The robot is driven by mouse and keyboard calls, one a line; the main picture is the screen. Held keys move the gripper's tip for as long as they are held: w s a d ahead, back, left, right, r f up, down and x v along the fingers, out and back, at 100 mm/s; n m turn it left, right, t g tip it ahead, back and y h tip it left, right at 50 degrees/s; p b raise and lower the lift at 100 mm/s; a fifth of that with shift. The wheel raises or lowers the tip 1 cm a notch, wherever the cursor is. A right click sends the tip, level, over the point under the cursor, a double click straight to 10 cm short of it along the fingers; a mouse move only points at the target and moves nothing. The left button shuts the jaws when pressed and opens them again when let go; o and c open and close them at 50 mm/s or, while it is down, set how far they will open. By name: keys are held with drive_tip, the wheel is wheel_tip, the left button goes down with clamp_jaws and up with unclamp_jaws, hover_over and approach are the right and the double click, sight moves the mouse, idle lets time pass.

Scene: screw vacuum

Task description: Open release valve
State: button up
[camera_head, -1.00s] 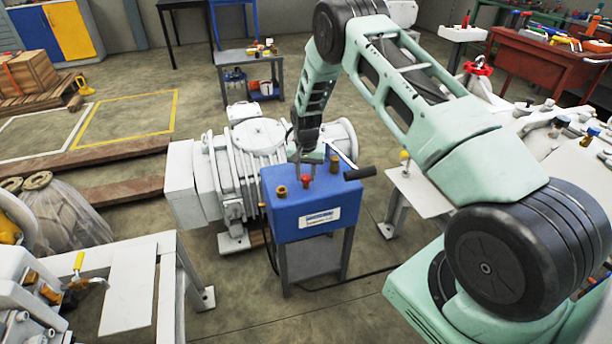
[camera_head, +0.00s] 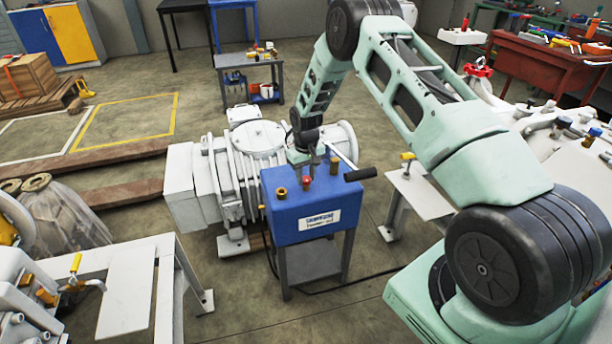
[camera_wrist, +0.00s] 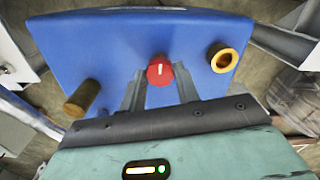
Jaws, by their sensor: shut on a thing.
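The release valve appears as a red knob (camera_head: 307,181) with a white mark on top, on the blue box (camera_head: 318,221). In the wrist view the knob (camera_wrist: 160,71) sits between the two grey fingertips of my gripper (camera_wrist: 160,87). My gripper (camera_head: 312,168) comes down from above and is shut on the knob. The white mark on the knob points nearly straight up in the wrist picture. The exact finger contact is partly hidden in the head view.
Two brass fittings flank the knob, one at the left (camera_wrist: 82,98) and an open-topped one at the right (camera_wrist: 223,58). A lever with a black handle (camera_head: 360,174) stands at the box's right. A white pump (camera_head: 250,160) is behind the box.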

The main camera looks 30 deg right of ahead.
sight(306, 179)
idle(0.5)
drive_tip(key=o, duration=1)
drive_tip(key=shift+c, duration=0.2)
drive_tip(key=shift+r, duration=0.15)
wheel_tip(306, 179, up, 17)
drive_tip(key=shift+r, duration=0.1)
